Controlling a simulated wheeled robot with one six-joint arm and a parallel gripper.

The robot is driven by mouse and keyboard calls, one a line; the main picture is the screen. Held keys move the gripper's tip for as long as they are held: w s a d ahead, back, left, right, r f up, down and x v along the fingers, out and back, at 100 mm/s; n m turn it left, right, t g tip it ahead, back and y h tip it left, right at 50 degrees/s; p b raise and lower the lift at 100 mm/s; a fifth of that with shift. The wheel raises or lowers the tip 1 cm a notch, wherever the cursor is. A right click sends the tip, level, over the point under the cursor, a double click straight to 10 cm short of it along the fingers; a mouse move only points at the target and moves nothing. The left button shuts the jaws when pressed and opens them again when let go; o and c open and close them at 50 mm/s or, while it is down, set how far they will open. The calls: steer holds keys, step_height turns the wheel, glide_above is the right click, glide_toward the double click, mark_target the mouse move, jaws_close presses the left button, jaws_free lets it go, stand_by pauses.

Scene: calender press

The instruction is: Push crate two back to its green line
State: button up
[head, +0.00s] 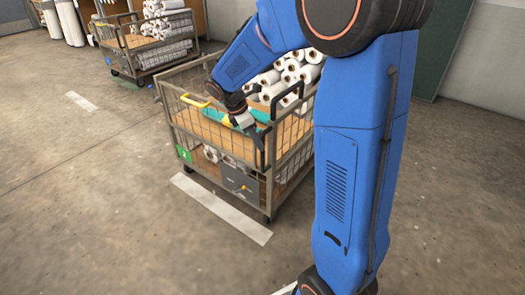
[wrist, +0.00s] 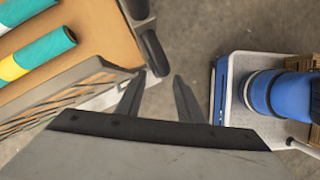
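A wheeled wire crate (head: 223,150) stands in the middle of the head view with a green tag (head: 184,154) on its near left corner. I cannot read a number on the tag. It holds white rolls, and teal-ended tubes lie on its brown upper shelf. My gripper (head: 250,127) is over its near side, by a dark upright handle.
A white floor strip (head: 220,208) lies in front of the crate, and another strip (head: 81,101) lies farther left. A second wire cart (head: 148,48) with rolls stands at the back left. A grey wall (head: 492,60) is at the right.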

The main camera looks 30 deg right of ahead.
steer(key=shift+x, duration=3.1)
jaws_close()
